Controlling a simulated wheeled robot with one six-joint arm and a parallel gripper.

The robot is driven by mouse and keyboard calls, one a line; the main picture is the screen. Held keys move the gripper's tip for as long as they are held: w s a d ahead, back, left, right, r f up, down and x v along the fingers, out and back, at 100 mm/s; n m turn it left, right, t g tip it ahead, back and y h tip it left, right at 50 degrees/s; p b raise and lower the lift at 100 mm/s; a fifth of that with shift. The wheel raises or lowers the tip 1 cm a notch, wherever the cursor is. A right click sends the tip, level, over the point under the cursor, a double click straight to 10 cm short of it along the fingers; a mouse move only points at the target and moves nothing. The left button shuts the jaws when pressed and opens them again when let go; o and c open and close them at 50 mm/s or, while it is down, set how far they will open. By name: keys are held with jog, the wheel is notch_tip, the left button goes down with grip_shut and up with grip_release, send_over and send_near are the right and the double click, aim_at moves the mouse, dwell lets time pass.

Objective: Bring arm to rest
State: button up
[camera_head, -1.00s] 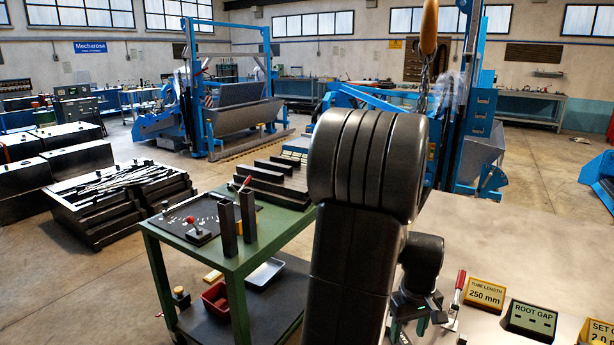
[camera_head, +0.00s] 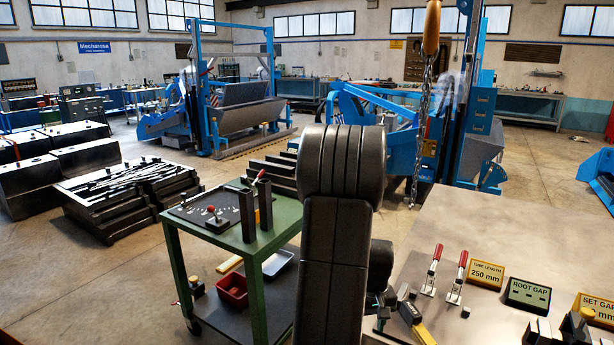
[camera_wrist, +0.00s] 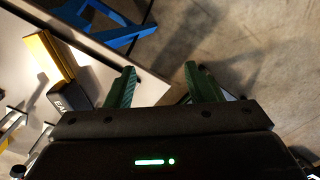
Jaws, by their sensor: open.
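My gripper (camera_wrist: 162,84) is open and empty in the wrist view, its two green fingers apart. Bare concrete floor and the edge of a pale tabletop lie behind the fingers. In the head view my dark arm stands upright in the middle of the picture. It hides most of the gripper, which is low behind it, at the left edge of the grey table (camera_head: 440,240).
A green cart (camera_head: 215,243) with a black board and dark upright bars stands left of my arm. Red-handled clamps (camera_head: 433,270), a yellow sign (camera_head: 486,275) and a root gap sign (camera_head: 527,294) stand on the table. A hoist chain (camera_head: 421,130) hangs behind.

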jog(key=w+a+f+m+b, duration=0.1)
jog(key=w+a+f, duration=0.4)
jog(key=a+f, duration=0.3)
jog(key=a, duration=0.2)
jog(key=shift+a, duration=0.4)
jog(key=shift+s, duration=0.1)
